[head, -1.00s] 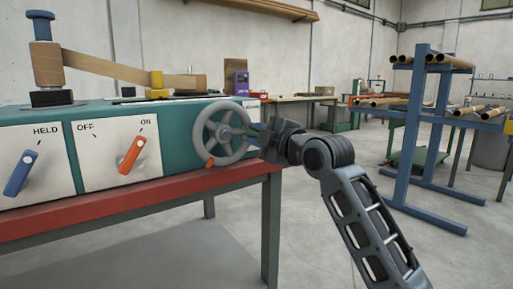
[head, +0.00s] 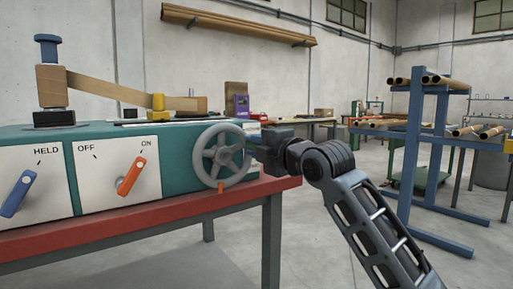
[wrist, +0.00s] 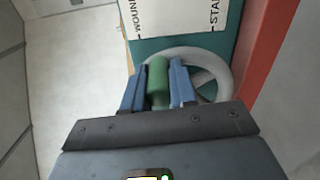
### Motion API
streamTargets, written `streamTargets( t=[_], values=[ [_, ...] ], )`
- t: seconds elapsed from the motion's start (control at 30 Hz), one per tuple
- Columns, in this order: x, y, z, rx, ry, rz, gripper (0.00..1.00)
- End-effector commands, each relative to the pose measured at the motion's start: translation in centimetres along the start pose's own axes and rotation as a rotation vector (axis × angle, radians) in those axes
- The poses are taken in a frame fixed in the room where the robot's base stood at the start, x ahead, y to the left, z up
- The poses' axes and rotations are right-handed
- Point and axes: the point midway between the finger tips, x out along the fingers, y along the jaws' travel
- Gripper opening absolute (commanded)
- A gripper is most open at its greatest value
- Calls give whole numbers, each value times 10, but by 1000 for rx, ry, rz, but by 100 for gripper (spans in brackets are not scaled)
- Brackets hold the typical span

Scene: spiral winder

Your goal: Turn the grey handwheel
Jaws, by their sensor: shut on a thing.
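The grey handwheel (head: 223,156) is on the right end of the teal machine's front, with an orange mark (head: 220,187) at the bottom of its rim. My gripper (head: 252,146) reaches in from the right, at the wheel's upper right side. In the wrist view, its blue fingers (wrist: 158,72) are shut on a green handle (wrist: 158,85), one on each side. The grey rim (wrist: 222,66) shows behind and to the right of them. Where the handle joins the wheel is hidden.
The teal machine (head: 180,180) stands on a red-edged table (head: 110,222). Its front has a blue lever (head: 18,194) and an orange lever (head: 130,178), left of the wheel. A blue rack with tubes (head: 412,150) stands at right. Open floor lies between.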

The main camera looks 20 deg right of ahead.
Motion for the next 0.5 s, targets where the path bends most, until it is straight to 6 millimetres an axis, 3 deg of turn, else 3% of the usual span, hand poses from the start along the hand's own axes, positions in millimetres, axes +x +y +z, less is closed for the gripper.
streamTargets(
  t=[0.2, 0.23, 0.5],
  values=[
    [0, 0, -2, 1, 4, -1, 0],
    [0, 0, -2, 1, 4, -1, 29],
    [0, 0, -1, 1, 2, 0, 52]
  ],
)
